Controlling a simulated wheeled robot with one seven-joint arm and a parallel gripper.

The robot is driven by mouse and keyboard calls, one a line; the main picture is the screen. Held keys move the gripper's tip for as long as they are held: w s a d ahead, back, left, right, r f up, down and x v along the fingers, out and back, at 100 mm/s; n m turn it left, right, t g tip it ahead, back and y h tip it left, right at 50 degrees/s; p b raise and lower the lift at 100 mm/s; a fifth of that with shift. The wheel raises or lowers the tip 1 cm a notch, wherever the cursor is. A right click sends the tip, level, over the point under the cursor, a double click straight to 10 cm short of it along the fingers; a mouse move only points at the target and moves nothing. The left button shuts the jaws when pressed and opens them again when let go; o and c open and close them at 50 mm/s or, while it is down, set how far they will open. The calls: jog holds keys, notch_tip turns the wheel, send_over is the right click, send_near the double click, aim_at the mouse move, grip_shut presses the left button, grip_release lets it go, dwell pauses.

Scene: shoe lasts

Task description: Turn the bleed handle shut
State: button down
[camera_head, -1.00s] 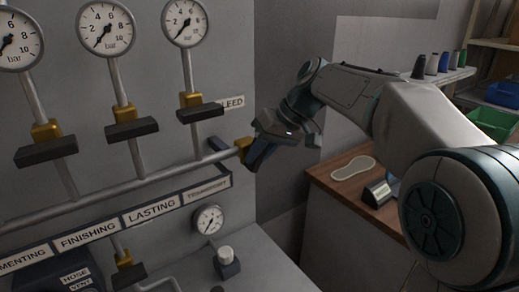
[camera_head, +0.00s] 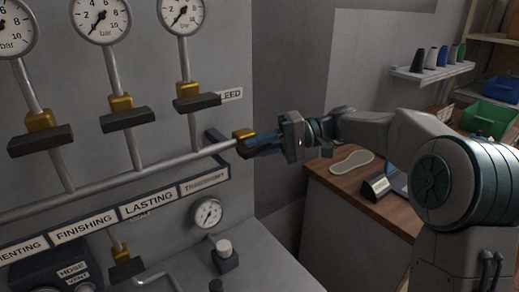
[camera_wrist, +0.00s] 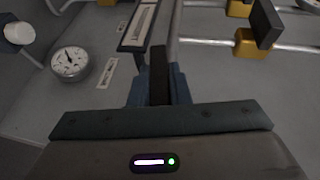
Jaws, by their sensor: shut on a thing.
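A brass valve body (camera_head: 244,136) sits at the right end of the long grey pipe, below the BLEED label (camera_head: 230,95). In the head view my gripper (camera_head: 262,147) reaches this valve from the right, its blue fingers level and roughly in line with the pipe, largely hiding the handle. In the wrist view the dark bleed handle (camera_wrist: 159,72) lies between the two fingers, which are shut on it. The handle runs roughly along the pipe there. The valve body is largely hidden in the wrist view.
Several other brass valves with dark crosswise handles (camera_head: 128,121) stand left on the panel under gauges (camera_head: 100,17). A small gauge (camera_head: 208,213) and a white-topped knob (camera_head: 224,247) are below. A wooden bench (camera_head: 340,188) with a shoe-sole shape is at right.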

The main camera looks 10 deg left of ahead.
jog(key=shift+m+g+y+b, duration=0.3)
jog(key=shift+m+g+y, duration=0.15)
jog(key=shift+y, duration=0.45)
jog(key=c, duration=1.4)
grip_release()
jog(key=shift+o, duration=0.2)
jog(key=b+v, duration=0.1)
jog(key=v, duration=1.2)
jog(key=shift+w+d+f+b, duration=0.15)
jog(key=shift+d+f+b, duration=0.05)
jog(key=shift+d+b, duration=0.15)
